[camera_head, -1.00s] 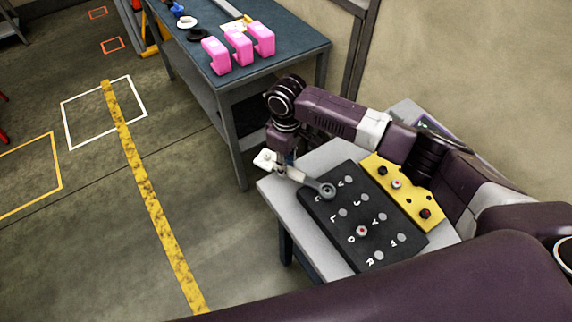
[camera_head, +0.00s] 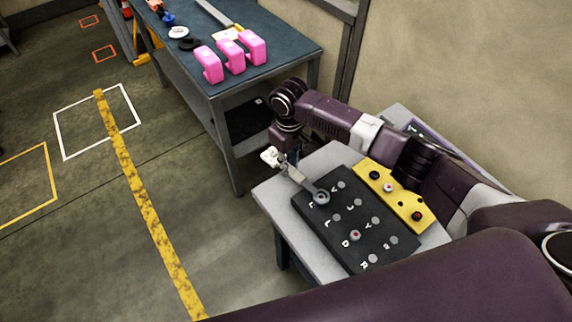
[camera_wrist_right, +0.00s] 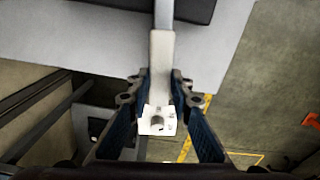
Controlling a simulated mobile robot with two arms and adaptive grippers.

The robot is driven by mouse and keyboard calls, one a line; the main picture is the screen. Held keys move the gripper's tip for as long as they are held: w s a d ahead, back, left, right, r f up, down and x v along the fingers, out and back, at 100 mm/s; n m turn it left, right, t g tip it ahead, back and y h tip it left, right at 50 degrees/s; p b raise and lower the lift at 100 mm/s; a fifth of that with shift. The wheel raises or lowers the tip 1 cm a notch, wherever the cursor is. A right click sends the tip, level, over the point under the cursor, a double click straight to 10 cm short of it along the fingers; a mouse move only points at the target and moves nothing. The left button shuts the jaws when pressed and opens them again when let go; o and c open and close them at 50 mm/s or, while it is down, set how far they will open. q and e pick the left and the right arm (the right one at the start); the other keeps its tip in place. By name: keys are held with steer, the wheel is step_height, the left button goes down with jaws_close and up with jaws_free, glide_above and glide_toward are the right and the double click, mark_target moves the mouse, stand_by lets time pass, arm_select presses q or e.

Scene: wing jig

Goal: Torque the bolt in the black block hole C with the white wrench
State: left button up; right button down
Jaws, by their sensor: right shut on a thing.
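The white wrench (camera_head: 306,184) has a white handle end and a grey shaft. Its ring end lies over a hole at the upper left corner of the black block (camera_head: 338,222), beside a partly hidden letter that looks like C. The ring hides most of that hole, and I cannot make out the bolt inside clearly. My right gripper (camera_head: 287,157) is shut on the wrench handle, beyond the block's edge. The right wrist view shows the white handle (camera_wrist_right: 161,62) between the two fingers (camera_wrist_right: 157,98). My left gripper is not in view.
A yellow block (camera_head: 398,196) with several dark or red-topped pieces sits beside the black block on the grey table (camera_head: 276,203). Another bolt (camera_head: 355,236) sits in the black block. A blue-topped bench (camera_head: 280,52) with pink parts (camera_head: 232,57) stands behind. Open floor lies left.

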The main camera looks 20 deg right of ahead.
steer(key=shift+w+d+m+p, duration=0.3)
steer(key=shift+w+d+m, duration=0.1)
steer(key=shift+d+m, duration=0.3)
steer(key=shift+r, duration=0.1)
steer(key=shift+w+d+r+m+p, duration=0.1)
steer(key=shift+d+m+p, duration=0.4)
steer(key=shift+d, duration=0.05)
steer(key=shift+w+d+m+p, duration=0.15)
steer(key=shift+d+m+p, duration=0.15)
steer(key=shift+d+m, duration=0.25)
steer(key=shift+a, duration=0.1)
